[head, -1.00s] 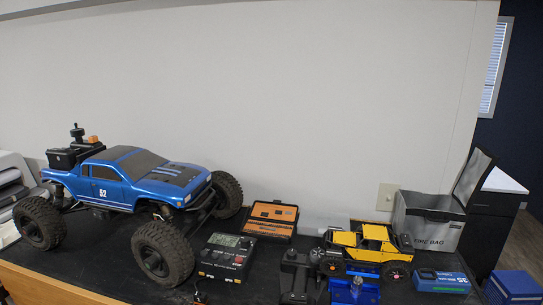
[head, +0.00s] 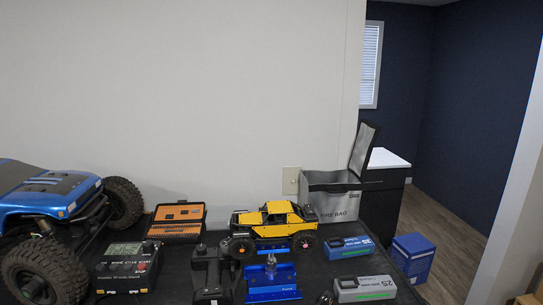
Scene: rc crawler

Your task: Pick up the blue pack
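The blue pack (head: 349,247) is a small blue and grey box with "3S" on its end. It lies on the dark bench top, right of the yellow crawler (head: 273,228) and in front of the fire bag. A grey pack (head: 364,288) marked "2S" lies nearer, in front of the blue one, with bench top between them. Nothing covers the blue pack. Neither of my grippers shows in the head view.
The open grey fire bag (head: 330,203) stands behind the pack, lid up. A blue stand (head: 271,281), black transmitter (head: 212,272), charger (head: 127,267), orange tool case (head: 177,221) and large blue truck (head: 40,200) fill the left. A blue box (head: 412,257) stands beyond the bench's right end.

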